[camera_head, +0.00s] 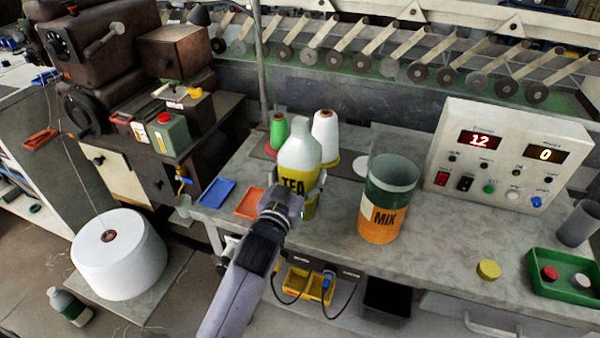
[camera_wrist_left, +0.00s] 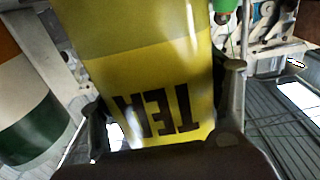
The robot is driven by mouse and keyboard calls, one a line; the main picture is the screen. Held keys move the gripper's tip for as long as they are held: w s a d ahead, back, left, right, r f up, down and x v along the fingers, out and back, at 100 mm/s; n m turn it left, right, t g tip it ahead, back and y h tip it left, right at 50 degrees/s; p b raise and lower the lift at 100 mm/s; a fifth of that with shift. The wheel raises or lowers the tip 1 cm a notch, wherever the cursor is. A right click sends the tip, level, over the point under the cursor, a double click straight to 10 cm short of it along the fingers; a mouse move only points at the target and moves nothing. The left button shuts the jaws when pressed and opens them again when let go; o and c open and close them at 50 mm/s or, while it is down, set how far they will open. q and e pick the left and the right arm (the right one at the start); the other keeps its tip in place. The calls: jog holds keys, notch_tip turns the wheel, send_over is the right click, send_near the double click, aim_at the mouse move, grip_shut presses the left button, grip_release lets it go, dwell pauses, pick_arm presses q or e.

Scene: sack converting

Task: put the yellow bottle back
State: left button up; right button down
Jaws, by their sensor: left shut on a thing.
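My right gripper is not in view.
A MIX container (camera_head: 384,215) stands close on the right. Green (camera_head: 279,131) and white (camera_head: 325,130) thread cones stand behind. Blue (camera_head: 217,192) and orange (camera_head: 251,203) trays lie left. A white disc (camera_head: 364,165), display box (camera_head: 500,150), yellow lid (camera_head: 488,269) and green tray (camera_head: 550,290) are right.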

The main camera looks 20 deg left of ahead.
pick_arm(q)
jog(key=shift+f, duration=0.1)
jog(key=o, duration=1.3)
jog(key=shift+c, duration=0.2)
jog(key=shift+r, duration=0.2)
jog(key=s+b, duration=0.1)
jog(key=s, duration=1.1)
jog(key=shift+a, duration=0.2)
